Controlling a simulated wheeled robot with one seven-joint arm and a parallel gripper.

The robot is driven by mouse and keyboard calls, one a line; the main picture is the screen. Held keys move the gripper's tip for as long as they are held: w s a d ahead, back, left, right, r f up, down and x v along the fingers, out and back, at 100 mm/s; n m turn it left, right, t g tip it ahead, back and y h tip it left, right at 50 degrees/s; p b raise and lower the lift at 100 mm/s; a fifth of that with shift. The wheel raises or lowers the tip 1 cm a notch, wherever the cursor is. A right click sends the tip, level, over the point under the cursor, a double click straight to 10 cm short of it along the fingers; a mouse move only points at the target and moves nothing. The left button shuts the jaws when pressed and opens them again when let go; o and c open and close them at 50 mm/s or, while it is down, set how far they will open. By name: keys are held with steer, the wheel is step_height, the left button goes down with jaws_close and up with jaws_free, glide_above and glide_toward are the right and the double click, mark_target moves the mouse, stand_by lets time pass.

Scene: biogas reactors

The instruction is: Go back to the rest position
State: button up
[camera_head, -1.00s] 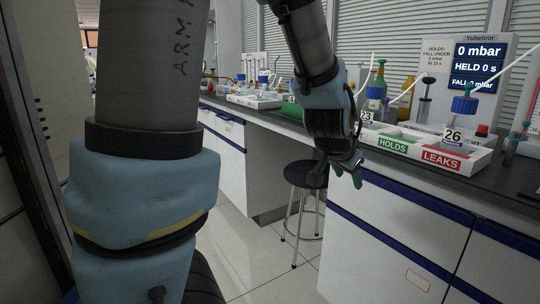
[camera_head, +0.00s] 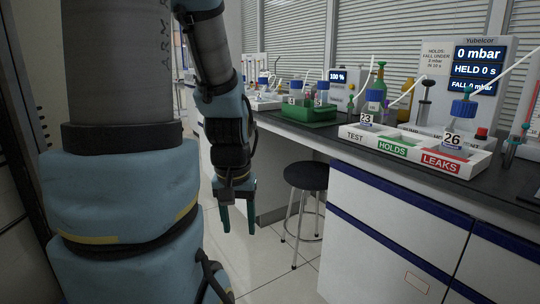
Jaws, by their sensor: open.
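My gripper (camera_head: 238,216) hangs pointing down in front of the bench, left of the stool, with its two teal fingers apart and nothing between them. It is clear of the bench top and lower than the bench edge. My arm's large links fill the left of the view and hide part of the room behind them.
A black-topped stool (camera_head: 306,177) stands under the bench gap. The dark bench top (camera_head: 392,167) carries a white tray (camera_head: 452,161) marked TEST, HOLDS and LEAKS, with bottles 23 (camera_head: 374,105) and 26 (camera_head: 462,124). A green rack (camera_head: 308,114) and a display (camera_head: 479,53) stand behind. The floor around the stool is clear.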

step_height(320, 180, up, 17)
steer(key=p, duration=1.5)
steer(key=shift+p, duration=0.35)
steer(key=shift+d, duration=0.1)
